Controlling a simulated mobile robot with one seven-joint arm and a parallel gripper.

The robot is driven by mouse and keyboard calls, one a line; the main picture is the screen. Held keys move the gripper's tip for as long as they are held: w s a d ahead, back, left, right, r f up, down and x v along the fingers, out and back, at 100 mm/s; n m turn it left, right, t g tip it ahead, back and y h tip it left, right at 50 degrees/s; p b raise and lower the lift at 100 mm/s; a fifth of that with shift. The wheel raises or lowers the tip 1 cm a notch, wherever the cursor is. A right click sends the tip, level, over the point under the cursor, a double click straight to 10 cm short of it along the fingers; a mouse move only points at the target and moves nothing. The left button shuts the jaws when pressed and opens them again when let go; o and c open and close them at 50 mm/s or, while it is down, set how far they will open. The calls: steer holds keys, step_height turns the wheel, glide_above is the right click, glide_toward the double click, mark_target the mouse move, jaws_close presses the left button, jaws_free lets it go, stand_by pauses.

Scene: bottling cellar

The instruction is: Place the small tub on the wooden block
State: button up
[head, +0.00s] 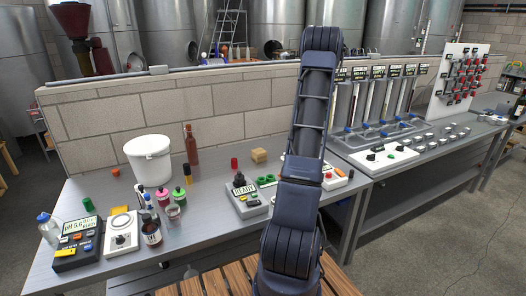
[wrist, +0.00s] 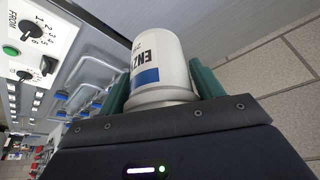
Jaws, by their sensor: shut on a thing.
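The small tub (wrist: 162,48) is white with a blue band and lettering that starts "ENZ". In the wrist view it sits between the two green fingers of my gripper (wrist: 163,85), which is shut on it. My arm stands in front of the bench in the head view, and neither the gripper nor the tub can be made out there. The wooden block (head: 259,155) is light brown and lies on the grey bench (head: 215,188) near the wall, left of my arm. Nothing is seen on top of it.
A red cylinder (head: 234,163) stands just left of the block. A brown bottle (head: 191,145) and a white bucket (head: 149,160) stand further left. A brick wall (head: 190,105) runs behind the bench.

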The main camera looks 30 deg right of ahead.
steer(key=w+a+r+n+y, duration=0.1)
steer(key=w+a, duration=0.3)
steer(key=a, duration=0.3)
steer(key=w+a+r+n, duration=0.1)
steer(key=w+a+n, duration=0.1)
steer(key=w+a, duration=0.35)
steer(key=n+y, duration=0.1)
steer(key=n, duration=0.2)
glide_above(257, 149)
steer(key=s, duration=0.2)
steer(key=shift+t, duration=0.4)
step_height(257, 149, down, 17)
steer(key=shift+s+d+f, duration=0.1)
steer(key=shift+s+f, duration=0.05)
steer(key=shift+f, duration=0.15)
steer(key=o, duration=1.2)
